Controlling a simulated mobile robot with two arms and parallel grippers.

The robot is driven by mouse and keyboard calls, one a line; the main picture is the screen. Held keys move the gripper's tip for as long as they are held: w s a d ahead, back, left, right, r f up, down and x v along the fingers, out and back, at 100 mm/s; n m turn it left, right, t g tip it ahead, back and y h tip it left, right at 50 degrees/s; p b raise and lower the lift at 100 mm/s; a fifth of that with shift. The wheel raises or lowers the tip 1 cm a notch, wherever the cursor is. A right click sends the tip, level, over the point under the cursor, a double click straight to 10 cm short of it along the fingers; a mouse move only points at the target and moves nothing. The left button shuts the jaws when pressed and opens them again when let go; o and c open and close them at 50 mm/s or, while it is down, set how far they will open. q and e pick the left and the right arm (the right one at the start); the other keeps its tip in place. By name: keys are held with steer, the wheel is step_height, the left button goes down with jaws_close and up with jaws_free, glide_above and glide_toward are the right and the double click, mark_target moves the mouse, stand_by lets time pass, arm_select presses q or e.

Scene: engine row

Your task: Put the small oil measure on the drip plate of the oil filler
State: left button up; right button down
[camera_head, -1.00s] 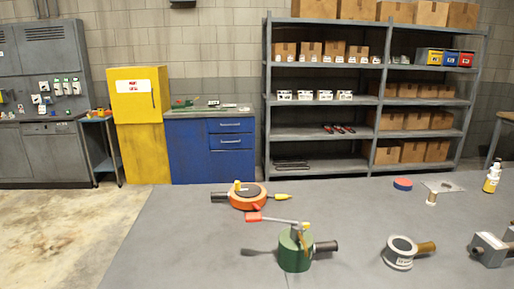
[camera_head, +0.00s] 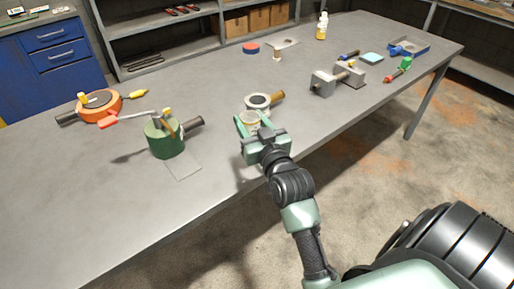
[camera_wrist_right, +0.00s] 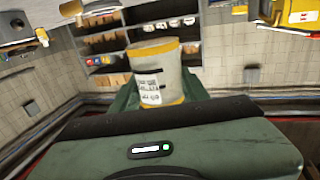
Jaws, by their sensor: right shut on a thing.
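The small oil measure (camera_head: 249,119), a pale cylinder with yellow bands, is between the fingers of my right gripper (camera_head: 253,121). In the right wrist view the measure (camera_wrist_right: 158,72) shows a printed label, with the gripper's green body in front. The oil filler (camera_head: 165,140) is a green cylinder with a red-ended lever, left of my right gripper. A thin grey plate (camera_head: 183,170), apparently its drip plate, lies bare at its front. My left gripper is not in view.
Just behind the measure stands a round white-rimmed piece (camera_head: 257,101) with a brown handle. An orange round tool (camera_head: 99,105) lies left of the filler. A grey metal block (camera_head: 322,83) is to the right. The table (camera_head: 110,200) is clear between gripper and plate.

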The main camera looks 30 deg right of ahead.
steer(key=w+d+r+m+h, duration=0.1)
steer(key=w+d+r, duration=0.5)
steer(key=shift+d+r+h, duration=0.15)
steer(key=shift+r+h, duration=0.05)
steer(key=shift+h, duration=0.1)
step_height(320, 180, down, 20)
steer(key=shift+r, duration=0.15)
stand_by(0.4)
steer(key=c, duration=0.7)
jaws_free()
